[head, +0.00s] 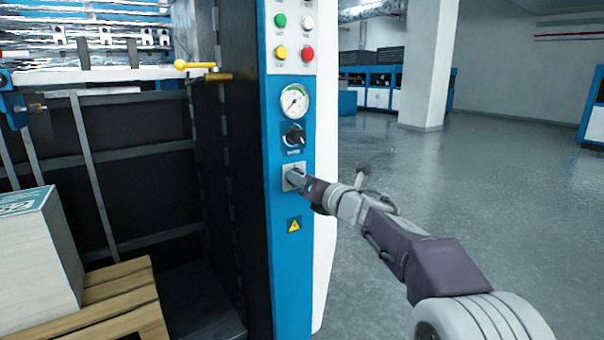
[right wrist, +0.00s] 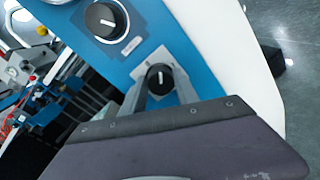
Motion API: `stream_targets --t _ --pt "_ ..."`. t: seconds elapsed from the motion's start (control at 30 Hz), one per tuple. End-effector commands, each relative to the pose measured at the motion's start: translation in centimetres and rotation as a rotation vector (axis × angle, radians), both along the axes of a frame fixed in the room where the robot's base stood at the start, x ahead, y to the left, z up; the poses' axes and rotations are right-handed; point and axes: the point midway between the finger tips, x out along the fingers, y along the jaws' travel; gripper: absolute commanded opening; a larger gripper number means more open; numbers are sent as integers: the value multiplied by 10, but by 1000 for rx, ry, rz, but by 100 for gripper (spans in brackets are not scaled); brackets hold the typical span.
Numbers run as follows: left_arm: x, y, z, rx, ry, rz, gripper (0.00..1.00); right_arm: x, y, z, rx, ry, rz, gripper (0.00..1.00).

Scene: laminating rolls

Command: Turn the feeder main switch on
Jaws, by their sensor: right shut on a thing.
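The switch is a black rotary knob (right wrist: 160,79) with a white mark, on a light square plate (head: 287,184) low on the blue panel. My right gripper (head: 298,178) reaches it from the right in the head view and hides most of the knob there. In the right wrist view its two fingers stand on either side of the knob, and it is shut on the knob. My left gripper is in neither view.
Above the switch are a larger black knob (head: 294,135), a round gauge (head: 294,101) and coloured buttons (head: 281,53). A yellow warning label (head: 294,226) is below. A stack (head: 38,255) on a wooden pallet (head: 125,300) stands left. The floor at right is clear.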

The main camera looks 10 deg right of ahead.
Motion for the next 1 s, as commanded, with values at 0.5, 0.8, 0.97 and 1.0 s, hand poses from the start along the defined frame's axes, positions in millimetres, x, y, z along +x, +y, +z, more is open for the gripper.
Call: stream_targets --t 0.5,0.8,0.97,1.0 --pt "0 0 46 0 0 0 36 0 -2 4 459 168 -2 0" --pt "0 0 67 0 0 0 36 1 -2 3 689 252 -3 0" --pt "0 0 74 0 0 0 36 1 -2 2 776 284 -3 0" --pt "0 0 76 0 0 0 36 1 -2 2 794 290 -3 0"
